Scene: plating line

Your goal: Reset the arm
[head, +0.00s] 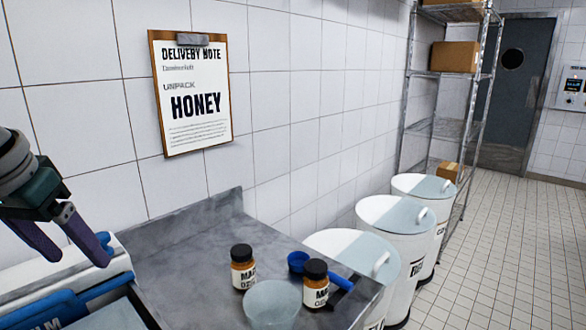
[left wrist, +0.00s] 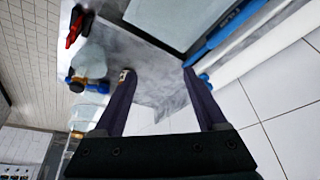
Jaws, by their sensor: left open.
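My left gripper (head: 78,258) is in the head view at the left edge, raised in front of the tiled wall, its dark purple fingers spread and pointing down. Nothing is between the fingers. In the left wrist view the two fingers (left wrist: 159,73) also stand apart, with grey worktop and white tile beyond them. The grey metal worktop (head: 185,255) lies to the right of the gripper in the head view. My right gripper is in neither view.
Two dark-lidded jars (head: 243,270) (head: 316,285), a pale round bowl (head: 272,305) and a blue scoop (head: 298,261) stand on the worktop. A white and blue box-like unit (head: 60,285) is below my gripper. White bins (head: 395,225) line the wall; a clipboard (head: 192,95) hangs above.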

